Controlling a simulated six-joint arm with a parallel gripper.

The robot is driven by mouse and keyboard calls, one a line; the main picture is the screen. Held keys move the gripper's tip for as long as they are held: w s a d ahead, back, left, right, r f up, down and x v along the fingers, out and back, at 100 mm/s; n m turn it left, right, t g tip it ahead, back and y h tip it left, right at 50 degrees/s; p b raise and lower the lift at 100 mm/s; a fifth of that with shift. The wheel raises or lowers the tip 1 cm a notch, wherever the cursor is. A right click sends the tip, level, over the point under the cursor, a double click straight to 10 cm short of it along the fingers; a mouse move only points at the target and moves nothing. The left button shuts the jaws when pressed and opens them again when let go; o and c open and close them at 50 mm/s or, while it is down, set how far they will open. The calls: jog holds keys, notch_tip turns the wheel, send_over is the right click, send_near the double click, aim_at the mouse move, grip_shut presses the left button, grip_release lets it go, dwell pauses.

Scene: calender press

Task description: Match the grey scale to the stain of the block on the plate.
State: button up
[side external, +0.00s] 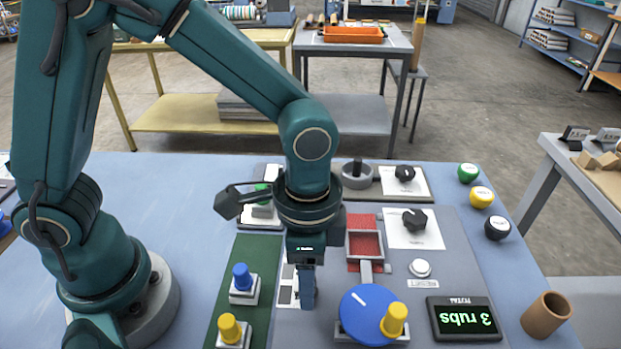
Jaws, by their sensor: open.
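My gripper (303,285) points down over a white card with grey patches (287,290), which looks like the grey scale. The gripper covers much of it, and I cannot tell whether they touch. A pale block with a green knob (262,211) stands on a pale plate (245,222) behind the gripper, partly hidden by my arm. Its stain cannot be made out. A blue-knobbed block (243,286) and a yellow-knobbed block (231,331) stand on a green strip (262,262) left of the gripper.
Right of the gripper are a red tray (365,244), a blue disc with a yellow knob (362,312), black knobs on white panels (414,219) and a display reading "3 rubs" (464,319). A brown cup (546,314) stands at the right edge.

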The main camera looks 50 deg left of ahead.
jog(key=shift+f, duration=0.45)
grip_shut()
jog(key=shift+r, duration=0.1)
dwell(1.0)
